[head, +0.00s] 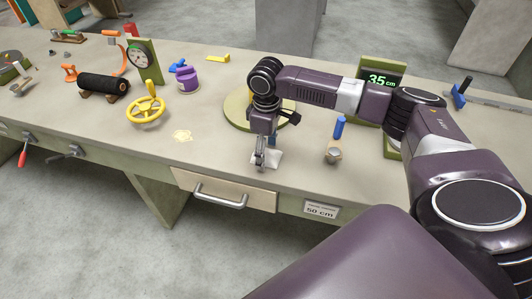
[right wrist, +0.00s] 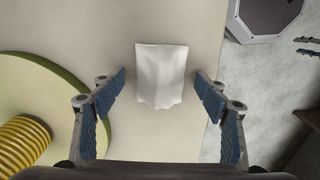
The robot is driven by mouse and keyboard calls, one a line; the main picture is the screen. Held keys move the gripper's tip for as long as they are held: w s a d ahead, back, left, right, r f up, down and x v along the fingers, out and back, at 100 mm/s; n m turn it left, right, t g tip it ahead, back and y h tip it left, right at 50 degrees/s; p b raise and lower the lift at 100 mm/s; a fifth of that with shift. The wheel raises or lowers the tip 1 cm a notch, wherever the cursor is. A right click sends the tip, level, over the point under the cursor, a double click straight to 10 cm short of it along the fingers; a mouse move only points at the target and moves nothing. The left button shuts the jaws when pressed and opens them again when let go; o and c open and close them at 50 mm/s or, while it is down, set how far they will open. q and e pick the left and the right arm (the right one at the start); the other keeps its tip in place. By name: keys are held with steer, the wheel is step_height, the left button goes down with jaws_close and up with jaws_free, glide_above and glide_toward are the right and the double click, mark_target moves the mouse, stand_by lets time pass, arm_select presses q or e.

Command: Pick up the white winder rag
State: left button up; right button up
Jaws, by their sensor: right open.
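The white winder rag (right wrist: 162,75) lies on the bench top in the right wrist view, a small pale cloth with a wavy lower edge. In the head view the rag (head: 272,160) shows near the bench's front edge, partly hidden by my gripper. My right gripper (right wrist: 158,88) is open, with one blue-padded finger on each side of the rag and gaps between them. In the head view the right gripper (head: 260,160) points down over the rag. I cannot tell its exact height above the bench. My left gripper is not in view.
A round green-rimmed disc (right wrist: 103,112) with a yellow ribbed coil (right wrist: 22,140) is left of the gripper. A blue-handled tool (head: 338,130) stands to the right in the head view. A drawer (head: 225,191) is below the front edge. A yellow handwheel (head: 146,104) stands farther left.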

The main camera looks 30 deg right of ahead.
mark_target(266, 149)
steer(key=c, duration=1.2)
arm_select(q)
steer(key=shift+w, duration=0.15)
arm_select(e)
steer(key=shift+r, duration=0.15)
steer(key=shift+r, duration=0.25)
arm_select(q)
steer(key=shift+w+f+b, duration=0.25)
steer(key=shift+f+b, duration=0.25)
steer(key=shift+b, duration=0.05)
arm_select(e)
step_height(266, 149, up, 19)
steer(key=shift+r, duration=0.15)
